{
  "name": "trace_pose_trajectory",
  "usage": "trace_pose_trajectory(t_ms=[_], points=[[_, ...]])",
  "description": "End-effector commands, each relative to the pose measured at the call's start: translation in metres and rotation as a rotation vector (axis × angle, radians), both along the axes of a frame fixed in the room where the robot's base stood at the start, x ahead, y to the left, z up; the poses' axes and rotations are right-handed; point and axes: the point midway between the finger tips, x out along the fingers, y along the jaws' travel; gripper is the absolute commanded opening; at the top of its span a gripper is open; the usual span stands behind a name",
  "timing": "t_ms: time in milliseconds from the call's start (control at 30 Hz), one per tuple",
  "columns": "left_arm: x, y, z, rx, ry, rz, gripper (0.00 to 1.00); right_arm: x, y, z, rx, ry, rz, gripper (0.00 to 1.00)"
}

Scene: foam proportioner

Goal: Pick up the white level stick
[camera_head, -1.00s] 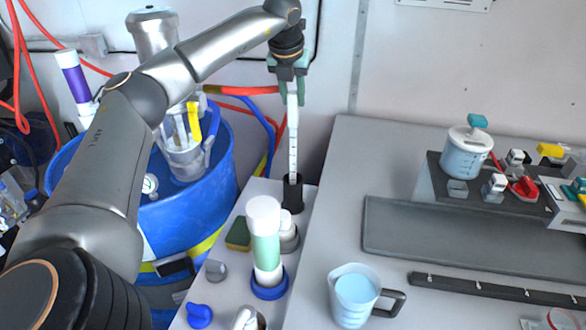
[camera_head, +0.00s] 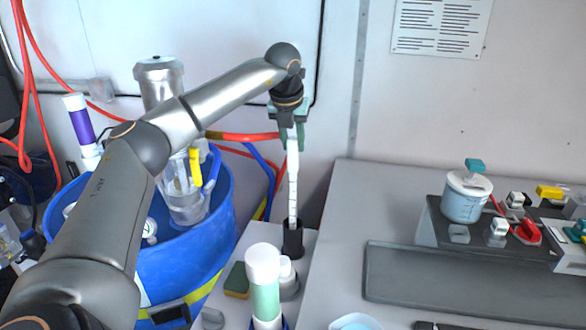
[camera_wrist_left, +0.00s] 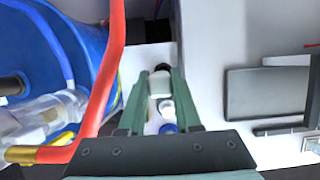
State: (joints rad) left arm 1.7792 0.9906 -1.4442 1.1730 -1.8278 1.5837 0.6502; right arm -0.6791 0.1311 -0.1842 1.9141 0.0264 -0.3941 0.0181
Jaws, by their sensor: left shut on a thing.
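The white level stick (camera_head: 293,188) stands upright in the head view, with dark marks along it. Its lower end is inside the black holder (camera_head: 292,240) on the light grey bench top. My left gripper (camera_head: 292,138) comes from above, and its green fingers are shut on the upper end of the stick. In the left wrist view the pale end of the stick (camera_wrist_left: 160,86) shows between the green fingers, and the dark holder (camera_wrist_left: 162,68) shows just beyond it. My right gripper is in neither view.
A white-capped green bottle (camera_head: 265,285) and a sponge (camera_head: 237,279) stand in front of the holder. A blue barrel (camera_head: 220,200) with hoses is on the left. A grey tray (camera_head: 450,275) and a small jar (camera_head: 466,195) are on the right bench.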

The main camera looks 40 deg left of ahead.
Motion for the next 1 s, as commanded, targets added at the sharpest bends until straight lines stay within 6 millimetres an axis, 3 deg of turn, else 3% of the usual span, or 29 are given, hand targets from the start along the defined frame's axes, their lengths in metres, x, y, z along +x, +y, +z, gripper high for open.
trace_pose_trajectory(t_ms=[267, 700, 1000], points=[[0.001, -0.001, 0.03, -0.001, -0.006, -0.002, 0.0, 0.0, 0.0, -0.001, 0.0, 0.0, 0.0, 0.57], [0.001, -0.001, 0.13, -0.002, -0.005, -0.001, 0.0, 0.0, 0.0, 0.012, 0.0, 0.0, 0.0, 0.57], [0.0, -0.001, 0.169, -0.001, -0.003, -0.001, 0.0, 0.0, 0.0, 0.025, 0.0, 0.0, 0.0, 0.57]])
